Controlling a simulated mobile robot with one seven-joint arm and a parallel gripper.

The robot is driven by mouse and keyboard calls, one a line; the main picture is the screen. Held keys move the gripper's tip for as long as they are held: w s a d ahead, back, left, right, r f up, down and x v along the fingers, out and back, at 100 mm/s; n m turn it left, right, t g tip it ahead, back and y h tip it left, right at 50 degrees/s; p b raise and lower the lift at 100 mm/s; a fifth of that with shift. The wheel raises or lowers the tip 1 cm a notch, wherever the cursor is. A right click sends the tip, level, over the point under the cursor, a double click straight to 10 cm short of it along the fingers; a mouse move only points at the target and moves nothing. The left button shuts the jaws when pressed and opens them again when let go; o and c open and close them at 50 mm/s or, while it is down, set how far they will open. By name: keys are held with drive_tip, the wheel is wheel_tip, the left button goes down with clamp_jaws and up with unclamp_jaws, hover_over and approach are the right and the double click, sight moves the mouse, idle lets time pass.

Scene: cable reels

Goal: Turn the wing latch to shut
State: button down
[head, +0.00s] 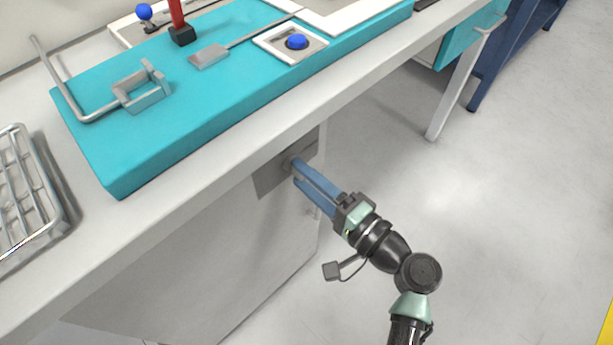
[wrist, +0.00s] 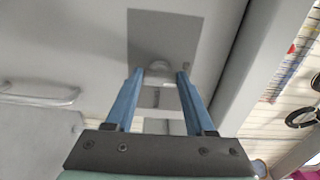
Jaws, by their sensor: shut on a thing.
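The wing latch (head: 288,163) is a small grey metal piece on a square grey plate (head: 268,181) on the pale cabinet front below the bench top. In the wrist view the latch (wrist: 159,67) shows as a rounded grey piece in front of the darker plate (wrist: 165,30). My gripper (head: 297,173) reaches it from the front right and is shut on it, with one blue finger on each side. The wrist view shows the gripper (wrist: 160,76) too. The fingers cover part of the latch, so its exact turn is hard to tell.
Above is the bench top (head: 225,163) with a teal board (head: 205,105) carrying a bent rod, a red post and a blue knob. A wire rack (head: 30,200) stands at the left. A bar handle (wrist: 40,94) shows in the wrist view.

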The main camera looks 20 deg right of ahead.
drive_tip(key=shift+c, duration=1.3)
unclamp_jaws()
drive_tip(key=p+v, duration=0.1)
drive_tip(key=v, duration=1.2)
drive_tip(key=shift+p, duration=0.35)
